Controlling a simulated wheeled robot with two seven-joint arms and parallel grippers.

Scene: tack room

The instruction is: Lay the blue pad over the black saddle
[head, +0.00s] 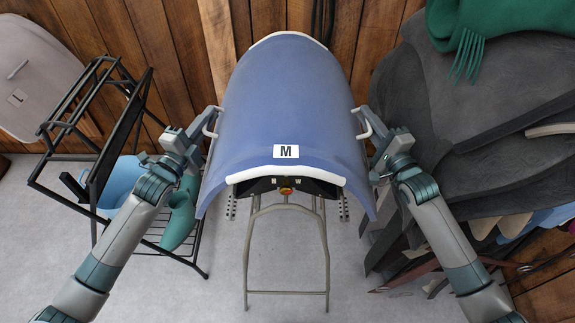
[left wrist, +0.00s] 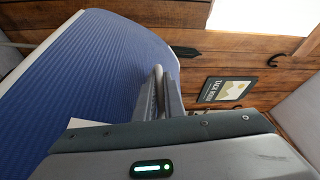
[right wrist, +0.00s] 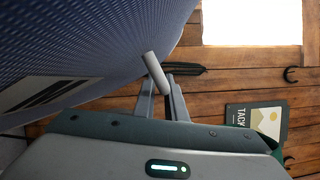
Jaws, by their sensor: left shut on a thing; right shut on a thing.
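The blue pad (head: 285,100), with white trim and an "M" label, is arched over a metal stand. Only a black front part (head: 287,185) with a small red-and-yellow piece shows beneath its near edge; the pad hides the rest, and I cannot tell whether they touch. My left gripper (head: 206,128) is shut on the pad's left handle, seen in the left wrist view (left wrist: 157,92). My right gripper (head: 370,130) is shut on the right handle, seen in the right wrist view (right wrist: 155,72). A large black leather saddle-like piece (head: 480,120) is at the right.
A black wire rack (head: 95,130) holding blue and teal items stands close by my left arm. A green fringed cloth (head: 500,25) lies over the leather piece near my right arm. The stand's legs (head: 288,292) rest on grey floor. A wooden wall is behind.

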